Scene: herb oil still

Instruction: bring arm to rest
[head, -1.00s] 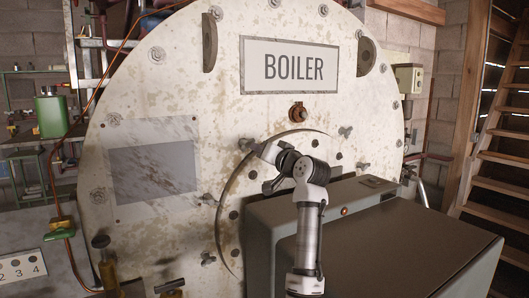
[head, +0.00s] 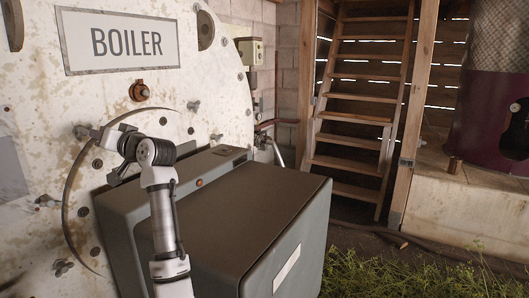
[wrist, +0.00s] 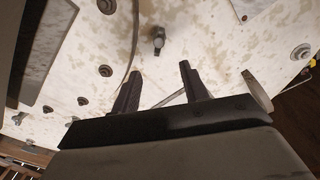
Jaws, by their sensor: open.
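My gripper (wrist: 160,92) shows in the wrist view with its two dark fingers apart and nothing between them. Past the fingertips is the pale, stained boiler front (wrist: 205,50) with bolts and a stud. In the head view my arm is raised and bent in front of the boiler face (head: 110,100).
A large grey box-shaped housing (head: 245,205) stands right of my arm, close to it. Beyond it are a wooden staircase (head: 355,110), a wooden post (head: 410,110) and a dark red vessel (head: 492,110) on a pale plinth (head: 455,200). Grass (head: 400,275) covers the floor at right.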

